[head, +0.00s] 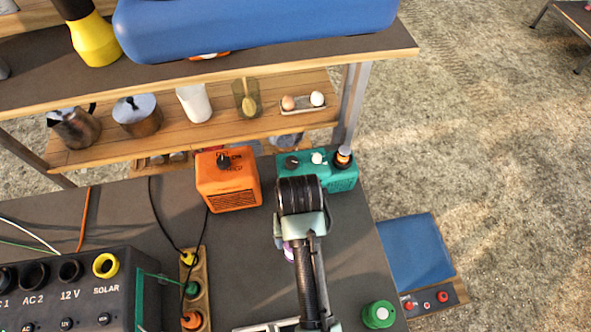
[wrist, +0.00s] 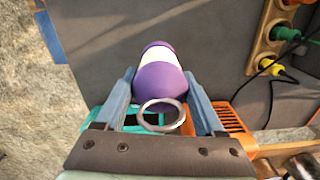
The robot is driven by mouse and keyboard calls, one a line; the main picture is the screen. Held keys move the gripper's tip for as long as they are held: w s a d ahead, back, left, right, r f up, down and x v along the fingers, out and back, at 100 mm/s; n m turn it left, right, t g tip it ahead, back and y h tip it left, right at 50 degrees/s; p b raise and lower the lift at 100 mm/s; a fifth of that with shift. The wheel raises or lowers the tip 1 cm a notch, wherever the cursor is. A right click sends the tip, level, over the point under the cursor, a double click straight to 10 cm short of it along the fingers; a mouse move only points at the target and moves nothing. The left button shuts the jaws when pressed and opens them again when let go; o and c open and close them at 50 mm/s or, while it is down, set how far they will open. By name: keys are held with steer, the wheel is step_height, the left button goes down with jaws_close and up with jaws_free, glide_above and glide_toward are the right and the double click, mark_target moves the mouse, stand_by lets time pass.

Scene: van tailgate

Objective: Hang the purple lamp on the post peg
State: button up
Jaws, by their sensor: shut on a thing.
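The purple lamp (wrist: 160,88) has a white band and a metal ring (wrist: 161,115) at its near end. In the wrist view it sits between the two fingers of my gripper (wrist: 159,74), which is shut on it. A grey metal post (head: 354,100) stands at the right end of the shelf unit. I cannot make out a peg on it.
An orange box (head: 228,182) and a teal box (head: 343,178) stand at the table's back. A black power panel (head: 65,290) and a wooden socket strip (head: 195,285) with cables are left. A green round knob (head: 378,314) is near the right edge. Shelves rise behind.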

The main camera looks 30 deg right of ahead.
steer(key=shift+f+p, duration=0.35)
steer(key=shift+f, duration=4.4)
steer(key=shift+f, duration=0.15)
steer(key=o, duration=1.6)
steer(key=shift+f+b, duration=0.2)
steer(key=shift+b, duration=0.25)
steer(key=r, duration=1.3)
steer(key=shift+s+r, duration=0.15)
steer(key=shift+s, duration=0.05)
steer(key=shift+a, duration=0.1)
